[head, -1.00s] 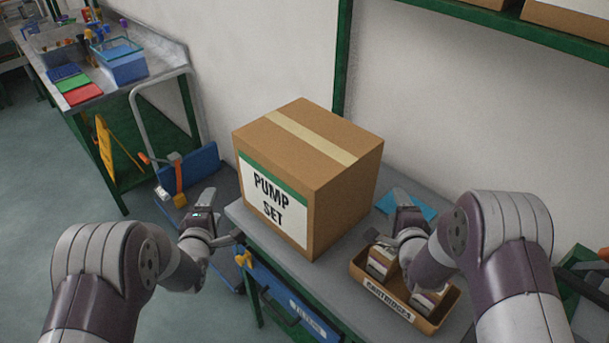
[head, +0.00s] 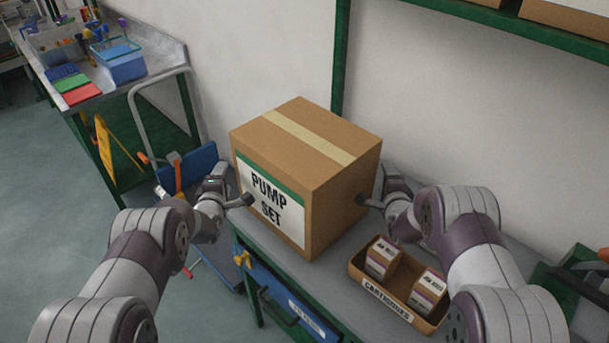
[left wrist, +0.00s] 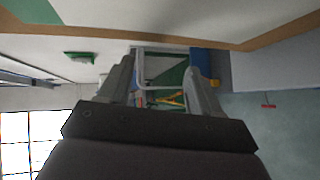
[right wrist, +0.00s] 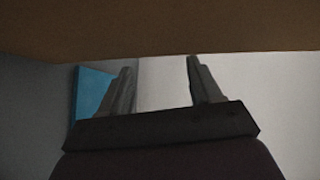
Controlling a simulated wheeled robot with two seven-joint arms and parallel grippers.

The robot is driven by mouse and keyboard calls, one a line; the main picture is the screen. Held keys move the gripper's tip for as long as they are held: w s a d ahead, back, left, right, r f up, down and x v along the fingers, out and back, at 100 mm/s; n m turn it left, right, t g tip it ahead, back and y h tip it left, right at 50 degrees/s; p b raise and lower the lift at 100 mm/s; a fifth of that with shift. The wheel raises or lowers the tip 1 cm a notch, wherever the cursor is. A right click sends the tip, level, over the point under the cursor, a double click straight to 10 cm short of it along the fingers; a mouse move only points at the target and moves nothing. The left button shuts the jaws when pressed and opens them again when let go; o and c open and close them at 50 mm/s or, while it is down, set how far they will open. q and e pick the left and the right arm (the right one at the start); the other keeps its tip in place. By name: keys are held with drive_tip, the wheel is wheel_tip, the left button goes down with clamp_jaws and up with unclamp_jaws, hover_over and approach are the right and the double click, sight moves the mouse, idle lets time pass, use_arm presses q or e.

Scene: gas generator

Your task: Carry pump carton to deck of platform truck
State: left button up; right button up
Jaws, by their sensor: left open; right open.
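The pump carton (head: 335,190) is a brown box with tape on top and a "PUMP SET" label, standing upright on a grey bench. My left gripper (head: 248,200) is open beside its labelled face, close to the left edge. My right gripper (head: 362,200) is open beside the right face. I cannot tell whether either touches. The carton fills the top of the left wrist view (left wrist: 100,32) and the right wrist view (right wrist: 160,28); nothing is between the fingers. The platform truck (head: 133,105) stands left of the bench, its grey handle showing; my left arm hides most of its deck.
A tray of cartridge boxes (head: 386,288) sits on the bench right of the carton, near my right arm. A blue panel (head: 200,165) and an orange-handled tool (head: 177,175) are at the truck. A green-framed shelf (head: 480,25) is above.

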use_arm(q)
drive_tip(key=shift+w+d+f, duration=0.1)
drive_tip(key=shift+w+d, duration=0.3)
drive_tip(key=shift+d, duration=0.35)
use_arm(e)
drive_tip(key=shift+w+a+f, duration=0.15)
drive_tip(key=shift+w+a, duration=0.25)
drive_tip(key=shift+a, duration=0.4)
